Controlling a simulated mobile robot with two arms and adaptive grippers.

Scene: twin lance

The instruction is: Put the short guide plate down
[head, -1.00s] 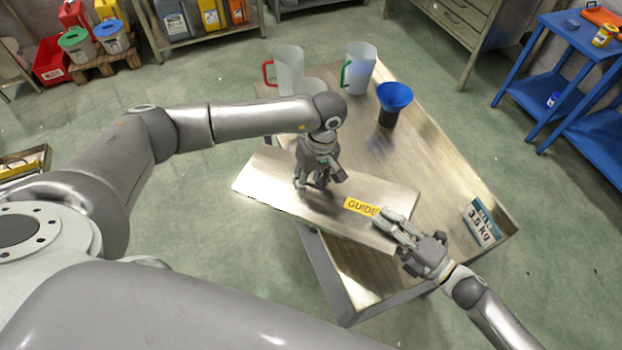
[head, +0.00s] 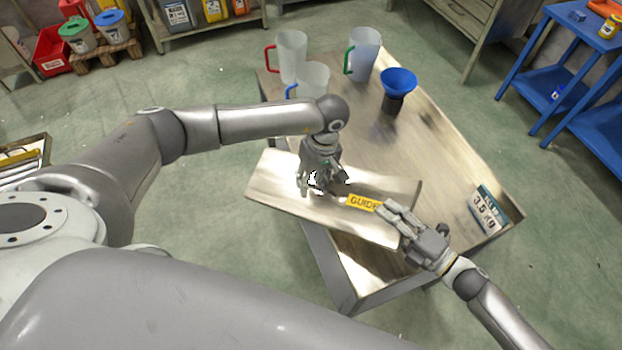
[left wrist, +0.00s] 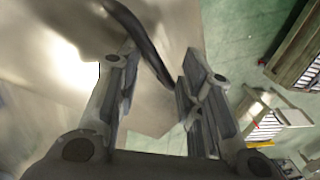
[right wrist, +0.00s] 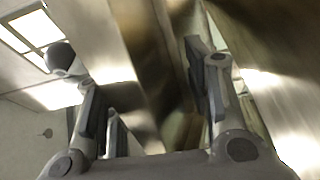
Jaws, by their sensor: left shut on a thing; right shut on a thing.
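The short guide plate (head: 285,198) is a flat metal sheet with a yellow GUIDE label. In the head view it lies across the near left side of the metal table (head: 440,150) and overhangs its edge. I cannot tell whether it touches the tabletop. My left gripper (head: 318,186) is above the plate's middle, shut on its dark curved handle (left wrist: 140,40), seen between the fingers in the left wrist view. My right gripper (head: 392,218) is shut on the plate's right end, beside the label. The plate's surface fills much of the left wrist view.
Jugs with a red handle (head: 291,58), a green handle (head: 363,55) and a blue handle (head: 312,80) stand at the table's far end. A blue funnel (head: 398,82) stands near them. A 3.5 kg sign (head: 489,210) is at the right edge. The table's middle is clear.

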